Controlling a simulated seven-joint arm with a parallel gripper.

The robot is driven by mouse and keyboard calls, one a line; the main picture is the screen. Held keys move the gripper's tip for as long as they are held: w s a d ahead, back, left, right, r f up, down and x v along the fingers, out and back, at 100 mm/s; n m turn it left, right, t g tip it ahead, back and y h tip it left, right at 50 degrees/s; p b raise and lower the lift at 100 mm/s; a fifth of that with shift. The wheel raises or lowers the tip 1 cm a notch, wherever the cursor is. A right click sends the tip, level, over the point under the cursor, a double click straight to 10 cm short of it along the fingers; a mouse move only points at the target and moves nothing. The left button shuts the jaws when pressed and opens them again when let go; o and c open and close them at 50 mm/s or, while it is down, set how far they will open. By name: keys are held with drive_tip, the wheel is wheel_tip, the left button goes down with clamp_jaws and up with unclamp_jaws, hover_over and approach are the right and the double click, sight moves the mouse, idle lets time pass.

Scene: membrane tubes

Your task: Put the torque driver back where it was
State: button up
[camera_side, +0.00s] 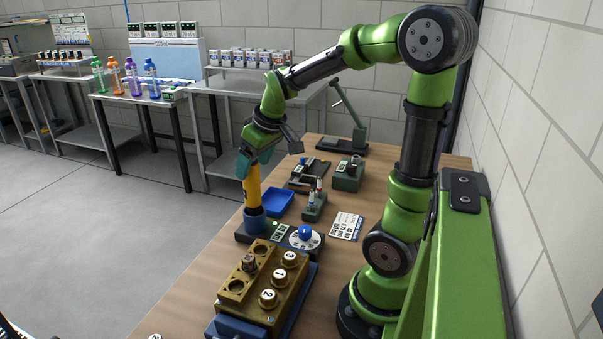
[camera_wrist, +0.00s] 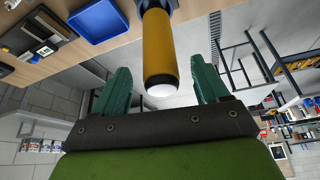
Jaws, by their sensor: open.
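The torque driver (camera_side: 252,187) has a yellow body with a dark band. It stands upright with its lower end in a blue round holder (camera_side: 255,218) on the table. My gripper (camera_side: 254,166) is at the driver's upper end, with its teal fingers around the top. In the wrist view the driver (camera_wrist: 159,45) reaches down between the two separated fingers of my gripper (camera_wrist: 162,85), with a visible gap on each side. The gripper is open and holds nothing. The tip of the driver inside the holder is hidden.
A blue tray (camera_side: 278,202), a small green rack (camera_side: 314,207) and a printed card (camera_side: 346,226) lie behind and right. A lever press (camera_side: 345,125) stands farther back.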

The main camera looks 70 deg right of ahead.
drive_tip(key=v, duration=0.6)
drive_tip(key=s+a+m+t+y, duration=0.1)
drive_tip(key=s+a, duration=0.2)
drive_tip(key=a, duration=0.5)
drive_tip(key=s+a+t+y, duration=0.1)
drive_tip(key=s+a, duration=0.3)
drive_tip(key=a, duration=0.5)
drive_tip(key=shift+a+f+m+t+y, duration=0.3)
drive_tip(key=shift+f+m+y, duration=0.1)
drive_tip(key=shift+f, duration=0.05)
drive_tip(key=shift+s, duration=0.1)
